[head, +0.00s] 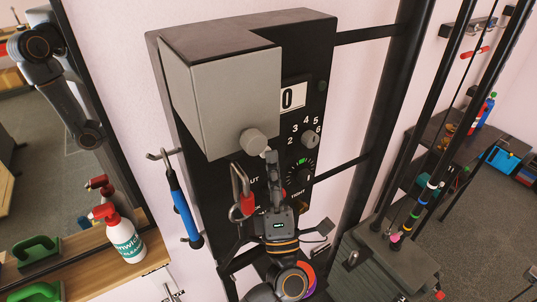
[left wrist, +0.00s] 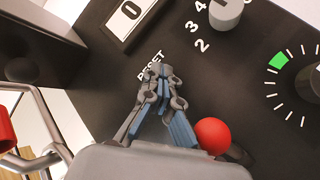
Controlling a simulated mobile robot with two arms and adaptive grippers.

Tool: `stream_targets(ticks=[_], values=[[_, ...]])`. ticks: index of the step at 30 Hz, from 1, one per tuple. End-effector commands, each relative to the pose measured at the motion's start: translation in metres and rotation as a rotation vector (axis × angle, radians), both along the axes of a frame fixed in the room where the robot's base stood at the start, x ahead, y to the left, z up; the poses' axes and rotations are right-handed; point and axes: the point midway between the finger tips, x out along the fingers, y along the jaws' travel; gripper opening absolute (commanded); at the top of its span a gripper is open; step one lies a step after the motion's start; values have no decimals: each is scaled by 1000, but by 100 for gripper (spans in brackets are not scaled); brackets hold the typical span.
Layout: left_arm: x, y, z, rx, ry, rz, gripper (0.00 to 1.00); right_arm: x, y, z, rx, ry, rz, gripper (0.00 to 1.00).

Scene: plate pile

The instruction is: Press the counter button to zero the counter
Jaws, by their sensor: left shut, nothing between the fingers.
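The counter (head: 292,96) is a white window on a tall black panel (head: 235,180) and reads 0; it also shows in the left wrist view (left wrist: 130,12). My left gripper (head: 271,156) is shut and empty, its fingers pointing up along the panel front below the counter. In the left wrist view the shut fingertips (left wrist: 160,72) are at the printed RESET label (left wrist: 151,66). The counter button is not visible; the fingers may hide it, and I cannot tell whether they touch it. My right gripper is not in view.
A grey box (head: 225,90) with a round knob (head: 253,141) juts out left of the counter. Numbered dials (head: 309,137) sit at right. A red ball knob (left wrist: 212,135) is close to the fingers. A spray bottle (head: 122,235) stands on the wooden shelf.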

Motion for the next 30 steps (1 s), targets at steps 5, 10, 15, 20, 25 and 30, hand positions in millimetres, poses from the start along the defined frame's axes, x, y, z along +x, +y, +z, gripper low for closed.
stream_targets(ticks=[5, 10, 15, 20, 25, 30], values=[[-4, -3, -1, -1, 0, 1, 0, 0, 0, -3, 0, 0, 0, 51], [-6, -4, -1, 0, 0, 1, 0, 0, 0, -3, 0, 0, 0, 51], [-7, -5, -1, -1, 1, 1, 0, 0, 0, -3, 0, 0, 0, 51], [-18, -13, -2, -2, 2, -1, 0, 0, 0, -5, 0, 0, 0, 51], [-32, -23, -2, -2, 2, -1, 0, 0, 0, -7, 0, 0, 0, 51], [-45, -33, -2, -2, 2, 0, 0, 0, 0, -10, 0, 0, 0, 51]])
